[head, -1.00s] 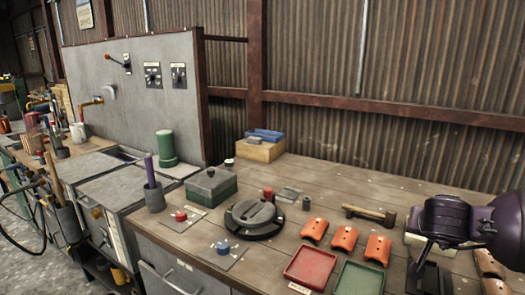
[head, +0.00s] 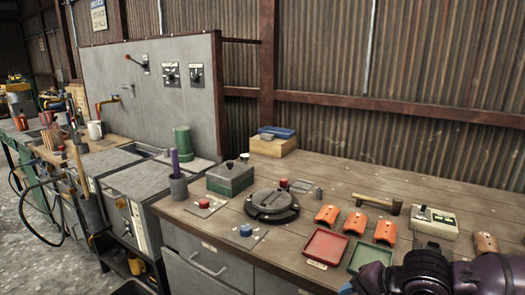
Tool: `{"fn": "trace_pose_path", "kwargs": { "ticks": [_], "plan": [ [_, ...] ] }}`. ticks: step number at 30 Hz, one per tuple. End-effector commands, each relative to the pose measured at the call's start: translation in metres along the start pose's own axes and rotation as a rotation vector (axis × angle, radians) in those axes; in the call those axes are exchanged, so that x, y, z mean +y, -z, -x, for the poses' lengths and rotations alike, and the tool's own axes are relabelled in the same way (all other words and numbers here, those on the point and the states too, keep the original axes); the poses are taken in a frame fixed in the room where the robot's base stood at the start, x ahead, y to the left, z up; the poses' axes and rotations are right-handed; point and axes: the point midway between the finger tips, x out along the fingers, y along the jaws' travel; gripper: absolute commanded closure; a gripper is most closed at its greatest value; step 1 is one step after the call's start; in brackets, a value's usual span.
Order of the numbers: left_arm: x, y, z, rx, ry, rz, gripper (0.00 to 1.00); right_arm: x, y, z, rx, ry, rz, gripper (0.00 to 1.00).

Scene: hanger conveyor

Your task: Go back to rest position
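In the head view, part of my dark purple arm (head: 450,275) shows at the bottom right corner, in front of the workbench. Its fingertips cannot be made out, so I cannot tell whether that gripper is open or shut. No arm comes in from the left, and my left gripper is not in view. The wooden workbench (head: 345,175) carries several orange curved parts (head: 355,222), a red tray (head: 325,243) and a green tray (head: 368,254). The green tray's lower right side is close to my arm in the picture.
A round dark fixture (head: 272,205), red button (head: 204,203), blue button (head: 246,230), hammer (head: 378,202) and pale control box (head: 435,220) stand on the bench. A grey sink unit (head: 140,185) is at the left. The bench's back middle is mostly clear.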

Motion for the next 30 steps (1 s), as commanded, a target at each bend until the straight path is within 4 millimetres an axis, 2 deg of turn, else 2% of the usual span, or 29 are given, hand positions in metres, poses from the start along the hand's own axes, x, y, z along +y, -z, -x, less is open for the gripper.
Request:
{"fn": "trace_pose_path", "kwargs": {
  "ticks": [1, 3, 6, 9, 11, 14, 17, 19, 23, 26, 27, 29, 30],
  "plan": [
    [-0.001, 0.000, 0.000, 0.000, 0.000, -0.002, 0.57, -0.003, -0.028, -0.007, -0.112, 0.059, -0.099, 0.60],
    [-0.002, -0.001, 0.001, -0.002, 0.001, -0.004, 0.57, -0.012, -0.063, -0.009, -0.266, 0.145, -0.258, 0.60],
    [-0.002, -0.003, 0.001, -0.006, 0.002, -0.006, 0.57, -0.030, -0.103, -0.002, -0.481, 0.266, -0.510, 0.60],
    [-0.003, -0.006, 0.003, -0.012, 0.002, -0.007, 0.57, -0.049, -0.127, 0.013, -0.685, 0.381, -0.786, 0.60],
    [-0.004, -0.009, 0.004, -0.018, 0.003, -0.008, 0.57, -0.059, -0.134, 0.024, -0.801, 0.447, -0.960, 0.60],
    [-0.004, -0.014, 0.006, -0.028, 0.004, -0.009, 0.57, -0.071, -0.133, 0.043, -0.980, 0.556, -1.261, 0.60],
    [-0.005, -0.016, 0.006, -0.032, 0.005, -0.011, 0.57, -0.075, -0.119, 0.060, -1.143, 0.666, -1.574, 0.60],
    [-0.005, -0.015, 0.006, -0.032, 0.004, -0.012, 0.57, -0.071, -0.104, 0.069, -1.245, 0.745, -1.798, 0.60],
    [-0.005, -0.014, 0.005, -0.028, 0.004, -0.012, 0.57, -0.047, -0.069, 0.078, -1.406, 0.902, -2.225, 0.60],
    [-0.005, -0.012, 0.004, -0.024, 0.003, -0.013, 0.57, -0.014, -0.045, 0.078, -1.497, 1.038, -2.556, 0.60],
    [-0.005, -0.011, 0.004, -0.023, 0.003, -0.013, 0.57, 0.002, -0.036, 0.076, 1.396, -1.006, 2.461, 0.60],
    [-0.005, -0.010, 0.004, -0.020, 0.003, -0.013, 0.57, 0.029, -0.027, 0.073, 1.243, -0.956, 2.309, 0.60],
    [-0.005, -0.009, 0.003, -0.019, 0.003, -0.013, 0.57, 0.049, -0.023, 0.070, 1.143, -0.926, 2.207, 0.60]
  ]
}}
